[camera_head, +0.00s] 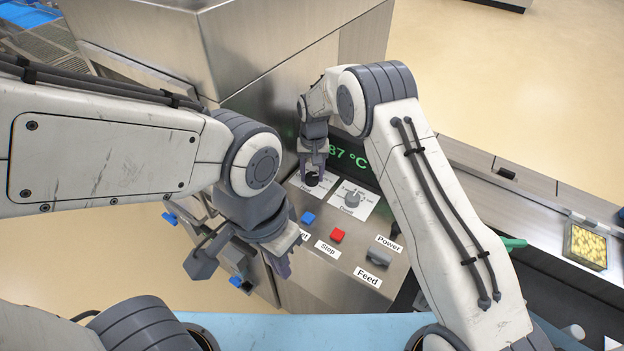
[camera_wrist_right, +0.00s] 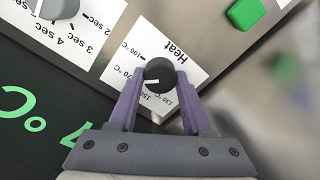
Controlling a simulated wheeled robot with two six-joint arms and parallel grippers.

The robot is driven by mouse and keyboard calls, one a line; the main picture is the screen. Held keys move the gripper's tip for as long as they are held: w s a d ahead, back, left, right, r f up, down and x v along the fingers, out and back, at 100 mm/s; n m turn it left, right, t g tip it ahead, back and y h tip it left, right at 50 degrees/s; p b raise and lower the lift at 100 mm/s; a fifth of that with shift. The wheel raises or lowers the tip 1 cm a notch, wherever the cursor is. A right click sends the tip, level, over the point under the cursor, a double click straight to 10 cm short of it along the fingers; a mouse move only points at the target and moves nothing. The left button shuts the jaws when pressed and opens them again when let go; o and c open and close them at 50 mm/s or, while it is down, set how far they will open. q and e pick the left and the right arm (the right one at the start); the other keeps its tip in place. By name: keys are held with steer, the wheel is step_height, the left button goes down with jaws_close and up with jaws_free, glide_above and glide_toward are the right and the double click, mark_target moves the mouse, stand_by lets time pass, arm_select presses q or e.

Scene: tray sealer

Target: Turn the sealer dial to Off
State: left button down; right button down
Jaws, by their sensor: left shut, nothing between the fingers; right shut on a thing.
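The black Heat dial (camera_wrist_right: 161,72) sits on a white label (camera_wrist_right: 180,52) on the sealer panel. Its white pointer faces left in the right wrist view, near the 150 and 170 °C marks. No Off mark is readable there; my fingers cover part of the label. My right gripper (camera_wrist_right: 160,84) is shut on the dial, one purple finger on each side. In the head view the dial (camera_head: 312,180) shows below my right gripper (camera_head: 313,168). My left gripper (camera_head: 284,264) is shut and empty, beside the panel's lower left edge.
A grey dial (camera_head: 352,199) stands right of the Heat dial. Closer are a blue button (camera_head: 308,217), a red Stop button (camera_head: 337,235), a grey Feed knob (camera_head: 378,257) and a black Power switch (camera_head: 395,230). A green display (camera_head: 347,158) reads 87 °C. A food tray (camera_head: 586,246) lies far right.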

steer(key=n+b, duration=0.1)
steer(key=n, duration=0.1)
steer(key=shift+w+a+n, duration=0.1)
steer(key=shift+n, duration=0.3)
steer(key=n+b, duration=0.1)
steer(key=n, duration=0.2)
steer(key=shift+n+b, duration=0.3)
steer(key=shift+b, duration=0.1)
steer(key=n+b, duration=0.1)
steer(key=n, duration=0.5)
steer(key=shift+r, duration=0.1)
steer(key=n+b, duration=0.1)
steer(key=n, duration=0.3)
steer(key=shift+a, duration=0.1)
steer(key=n, duration=0.3)
steer(key=shift+n, duration=0.3)
steer(key=n, duration=0.3)
steer(key=shift+n, duration=2)
